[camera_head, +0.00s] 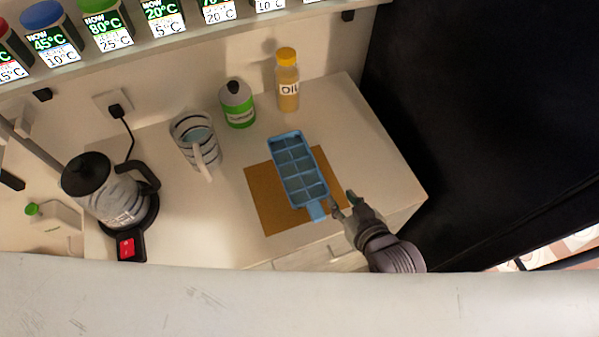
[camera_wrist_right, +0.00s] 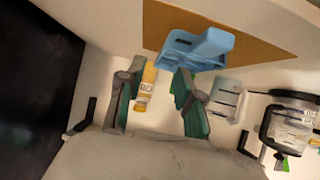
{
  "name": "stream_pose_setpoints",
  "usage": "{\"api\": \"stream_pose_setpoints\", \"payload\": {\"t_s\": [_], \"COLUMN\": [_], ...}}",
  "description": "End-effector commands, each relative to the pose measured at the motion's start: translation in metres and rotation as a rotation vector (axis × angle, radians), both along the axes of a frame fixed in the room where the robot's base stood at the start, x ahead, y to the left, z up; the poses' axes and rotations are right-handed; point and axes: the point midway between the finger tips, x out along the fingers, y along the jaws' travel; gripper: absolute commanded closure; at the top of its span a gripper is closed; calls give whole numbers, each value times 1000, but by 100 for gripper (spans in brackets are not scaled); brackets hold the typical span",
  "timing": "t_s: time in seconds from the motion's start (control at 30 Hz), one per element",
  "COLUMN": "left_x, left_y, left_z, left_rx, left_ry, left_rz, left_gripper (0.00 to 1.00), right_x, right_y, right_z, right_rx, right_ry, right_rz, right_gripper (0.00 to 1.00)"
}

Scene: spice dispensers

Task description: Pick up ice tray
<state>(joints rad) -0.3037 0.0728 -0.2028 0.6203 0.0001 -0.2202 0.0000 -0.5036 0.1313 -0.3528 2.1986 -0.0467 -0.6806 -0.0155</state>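The ice tray (camera_head: 297,169) is blue with several square compartments. It lies on a brown mat (camera_head: 263,201) on the white counter, its handle tab (camera_head: 316,210) toward the front edge. My right gripper (camera_head: 342,203) is just right of the tab, apart from the tray as far as I can tell. In the right wrist view, the tray (camera_wrist_right: 190,52) shows end-on beyond the fingers. My right gripper (camera_wrist_right: 158,70) is open there, with a clear gap and nothing between its fingers. My left gripper is not in view.
Behind the tray stand a yellow-capped oil bottle (camera_head: 288,82), a green-and-white container (camera_head: 238,105) and a striped mug (camera_head: 195,141). A kettle (camera_head: 108,190) stands left. A shelf of dispensers (camera_head: 105,25) runs above. The counter right of the tray is clear, beside a black panel (camera_head: 470,110).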

Motion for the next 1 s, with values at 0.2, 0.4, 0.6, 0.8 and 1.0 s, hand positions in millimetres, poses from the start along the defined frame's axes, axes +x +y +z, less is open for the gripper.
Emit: {"api": "stream_pose_setpoints", "payload": {"t_s": [0.2,0.4,0.6,0.8,1.0], "left_x": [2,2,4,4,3], "left_y": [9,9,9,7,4], "left_z": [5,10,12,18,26], "left_rx": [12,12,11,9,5], "left_ry": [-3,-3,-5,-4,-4], "left_rz": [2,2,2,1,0], "left_gripper": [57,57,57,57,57], "right_x": [20,53,72,85,109], "right_y": [18,31,39,43,51], "right_z": [6,-13,-26,-31,-44], "right_rx": [27,27,27,25,26], "right_ry": [-69,-67,-65,-64,-64], "right_rz": [19,18,18,19,18], "right_gripper": [65,65,65,65,65]}}
